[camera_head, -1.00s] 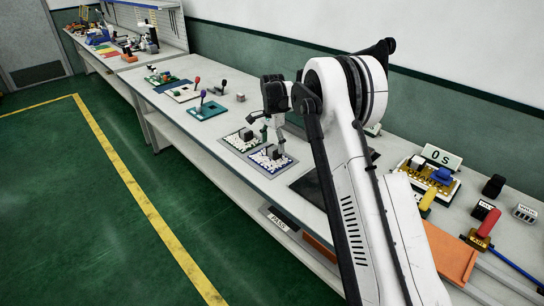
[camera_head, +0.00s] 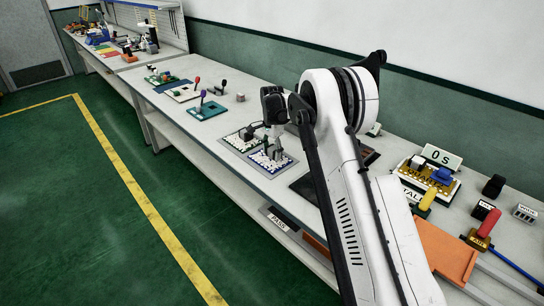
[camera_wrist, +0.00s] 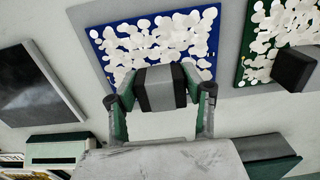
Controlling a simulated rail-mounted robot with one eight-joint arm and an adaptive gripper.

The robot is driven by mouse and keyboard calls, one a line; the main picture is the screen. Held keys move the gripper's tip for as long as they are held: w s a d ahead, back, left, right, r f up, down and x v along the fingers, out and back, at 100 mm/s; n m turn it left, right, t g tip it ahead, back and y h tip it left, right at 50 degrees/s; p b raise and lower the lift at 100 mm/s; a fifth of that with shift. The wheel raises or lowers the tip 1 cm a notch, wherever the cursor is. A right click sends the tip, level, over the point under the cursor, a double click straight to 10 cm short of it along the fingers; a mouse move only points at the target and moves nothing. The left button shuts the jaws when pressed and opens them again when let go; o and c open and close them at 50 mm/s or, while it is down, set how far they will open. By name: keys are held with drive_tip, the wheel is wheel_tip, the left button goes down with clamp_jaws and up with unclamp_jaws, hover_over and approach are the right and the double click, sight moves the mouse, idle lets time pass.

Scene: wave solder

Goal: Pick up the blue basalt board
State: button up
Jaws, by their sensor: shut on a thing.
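The blue board (camera_head: 261,160), covered in white pieces, lies on the bench on a grey mat in the head view. It also shows in the wrist view (camera_wrist: 150,42). A dark and grey block (camera_wrist: 160,88) stands on it. My gripper (camera_head: 275,153) is at the board, and in the wrist view its fingers (camera_wrist: 160,100) are shut on the block from both sides. The fingers and block hide the board's near middle edge. I cannot tell whether the board is off the mat.
A similar green board (camera_head: 236,141) with a dark block lies close beside the blue one. A black panel (camera_wrist: 42,85) lies on the other side. Boards with coloured knobs stand farther along the bench. An orange tray (camera_head: 447,252) is at the right.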

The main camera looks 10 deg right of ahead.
sight(271, 150)
drive_tip(key=shift+r, duration=0.45)
drive_tip(key=r, duration=0.3)
drive_tip(key=shift+s+a+r, duration=0.25)
drive_tip(key=shift+a+r, duration=0.05)
drive_tip(key=shift+r, duration=0.05)
drive_tip(key=s+a+r, duration=0.6)
drive_tip(key=s+a, duration=0.1)
drive_tip(key=s, duration=0.1)
drive_tip(key=shift+a+r, duration=0.2)
drive_tip(key=shift+d, duration=0.1)
